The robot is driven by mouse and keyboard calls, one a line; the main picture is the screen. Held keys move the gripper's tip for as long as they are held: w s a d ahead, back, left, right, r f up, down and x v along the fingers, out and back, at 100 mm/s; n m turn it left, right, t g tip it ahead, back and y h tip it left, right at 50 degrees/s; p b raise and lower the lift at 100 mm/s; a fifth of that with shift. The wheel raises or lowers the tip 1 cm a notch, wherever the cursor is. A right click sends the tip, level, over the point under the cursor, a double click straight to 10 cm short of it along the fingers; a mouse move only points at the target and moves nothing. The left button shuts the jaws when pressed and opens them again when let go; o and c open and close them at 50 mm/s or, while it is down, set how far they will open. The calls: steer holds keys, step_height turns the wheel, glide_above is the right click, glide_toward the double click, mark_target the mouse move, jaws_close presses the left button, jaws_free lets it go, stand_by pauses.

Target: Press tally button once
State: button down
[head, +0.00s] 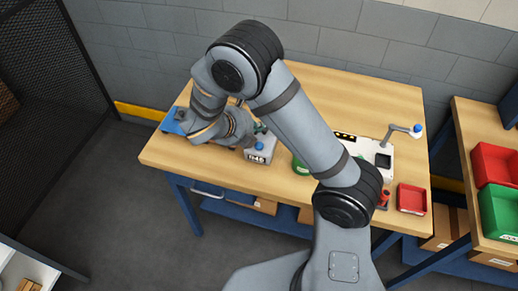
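A small grey tally counter (261,154) stands on the wooden table, left of the middle in the head view. Its front has a white number display, which seems to read 048. A round blue button (259,146) sits on its top. My arm reaches over the table, and my gripper (260,129) is at the far side of the counter, close to the button. The gripper is small and partly hidden by my own wrist links. I cannot tell whether it touches the button or whether its fingers are open.
A blue object (174,122) lies at the table's left end. A green object (299,165) is partly behind my arm. A white machine (376,150) with a blue-tipped lever and a red tray (411,199) are on the right. Red and green bins (497,163) stand on a side table.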

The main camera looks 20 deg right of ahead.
mark_target(257, 146)
steer(key=shift+f+b, duration=1.65)
steer(key=shift+f, duration=0.8)
steer(key=shift+f, duration=0.1)
steer(key=shift+f, duration=0.35)
steer(key=shift+f+b, duration=0.55)
steer(key=shift+b, duration=0.1)
steer(key=shift+r, duration=0.15)
steer(key=shift+r+p, duration=0.85)
steer(key=shift+p, duration=0.1)
steer(key=shift+r, duration=0.1)
step_height(257, 146, up, 5)
steer(key=p, duration=0.5)
